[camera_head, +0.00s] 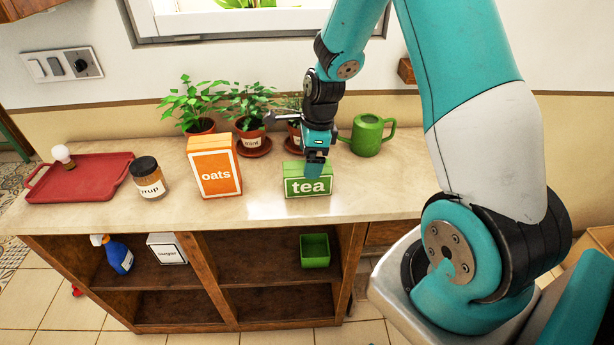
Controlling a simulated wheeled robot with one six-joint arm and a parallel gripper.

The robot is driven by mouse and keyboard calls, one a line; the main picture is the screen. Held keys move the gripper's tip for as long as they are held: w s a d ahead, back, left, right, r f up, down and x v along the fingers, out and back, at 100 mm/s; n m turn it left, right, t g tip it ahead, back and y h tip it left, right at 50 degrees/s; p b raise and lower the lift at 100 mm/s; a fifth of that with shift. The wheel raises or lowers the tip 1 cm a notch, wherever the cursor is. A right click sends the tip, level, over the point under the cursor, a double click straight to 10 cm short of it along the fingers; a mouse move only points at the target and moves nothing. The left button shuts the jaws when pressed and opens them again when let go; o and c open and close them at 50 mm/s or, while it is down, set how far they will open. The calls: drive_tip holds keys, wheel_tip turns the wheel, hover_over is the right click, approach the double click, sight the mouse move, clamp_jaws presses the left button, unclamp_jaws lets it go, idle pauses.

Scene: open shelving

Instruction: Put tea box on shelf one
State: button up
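The tea box (308,187) is a green box with a white "tea" label, on the countertop right of the oats box. My gripper (315,165) points down at the top of the tea box, at its right half. Its fingers overlap the top of the box in this view, and I cannot tell whether they are closed on it. The open shelving (205,265) is below the countertop, with left and right compartments on an upper and a lower level. No shelf number is visible.
The oats box (214,167), a jar (148,180) and a red tray (80,178) stand left on the counter. Potted plants and a green watering can (368,137) are behind. A spray bottle (118,256), sugar box (167,248) and green container (314,251) occupy the upper shelf. The lower level looks empty.

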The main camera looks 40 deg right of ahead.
drive_tip(key=shift+w+a+f+p, duration=0.1)
drive_tip(key=shift+w+f+p, duration=0.15)
drive_tip(key=shift+f, duration=0.9)
drive_tip(key=shift+w+f+p, duration=0.1)
drive_tip(key=shift+f+p, duration=0.2)
drive_tip(key=shift+f, duration=0.8)
drive_tip(key=shift+w+a+f+p, duration=0.1)
drive_tip(key=shift+w+f+p, duration=0.15)
drive_tip(key=shift+f, duration=0.9)
drive_tip(key=shift+c, duration=0.4)
drive_tip(key=c, duration=1)
drive_tip(key=shift+c, duration=0.2)
